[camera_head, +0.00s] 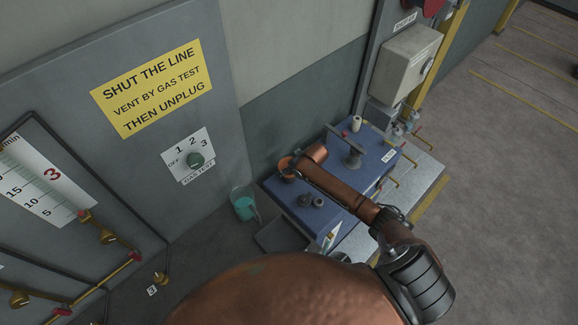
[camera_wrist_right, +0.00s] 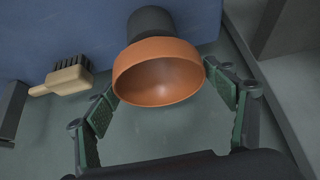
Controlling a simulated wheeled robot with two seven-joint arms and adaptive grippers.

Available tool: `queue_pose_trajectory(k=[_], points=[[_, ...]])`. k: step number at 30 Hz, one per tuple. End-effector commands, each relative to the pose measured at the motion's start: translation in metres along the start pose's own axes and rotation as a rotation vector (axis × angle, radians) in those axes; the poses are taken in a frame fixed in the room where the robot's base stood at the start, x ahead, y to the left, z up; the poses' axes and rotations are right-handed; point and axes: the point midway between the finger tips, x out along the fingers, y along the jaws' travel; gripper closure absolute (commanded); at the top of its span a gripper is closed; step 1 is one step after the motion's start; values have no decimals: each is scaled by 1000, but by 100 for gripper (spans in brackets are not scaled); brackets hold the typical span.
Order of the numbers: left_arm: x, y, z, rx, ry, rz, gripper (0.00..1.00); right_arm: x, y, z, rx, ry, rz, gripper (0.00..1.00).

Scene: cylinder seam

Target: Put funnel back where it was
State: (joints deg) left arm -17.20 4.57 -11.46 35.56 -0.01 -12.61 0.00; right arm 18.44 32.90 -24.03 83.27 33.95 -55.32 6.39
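In the right wrist view the orange funnel (camera_wrist_right: 157,80) shows its wide, open mouth toward the camera. My right gripper (camera_wrist_right: 160,78) has one finger on each side of the funnel, with the fingertips against its rim. A dark grey round body (camera_wrist_right: 150,20) shows directly behind the funnel; I cannot tell whether it touches it. In the head view my right arm reaches over the blue bench top (camera_head: 345,148), and its fingers are too small and covered to make out. My left gripper is not in view.
A brush (camera_wrist_right: 62,78) with a wooden handle lies left of the funnel. Grey round pieces (camera_head: 318,201) and a vise-like post (camera_head: 354,158) stand on the bench. A teal bucket (camera_head: 243,206) stands on the floor to the left. A grey control box (camera_head: 405,62) is behind.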

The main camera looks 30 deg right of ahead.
Motion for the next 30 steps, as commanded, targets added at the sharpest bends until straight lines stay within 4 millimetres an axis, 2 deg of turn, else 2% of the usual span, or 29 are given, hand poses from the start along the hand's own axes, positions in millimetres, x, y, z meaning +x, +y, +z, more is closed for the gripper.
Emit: queue_pose_trajectory(k=[3, 14, 20, 30], points=[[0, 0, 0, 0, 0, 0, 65, 0, 0, 0, 0, 0, 0, 14], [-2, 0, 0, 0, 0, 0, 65, -5, 0, -4, -1, 1, 0, 14], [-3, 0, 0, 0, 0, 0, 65, -34, 1, -6, -1, 1, 0, 14], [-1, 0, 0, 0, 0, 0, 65, -104, 0, -6, -3, 0, 1, 14]])
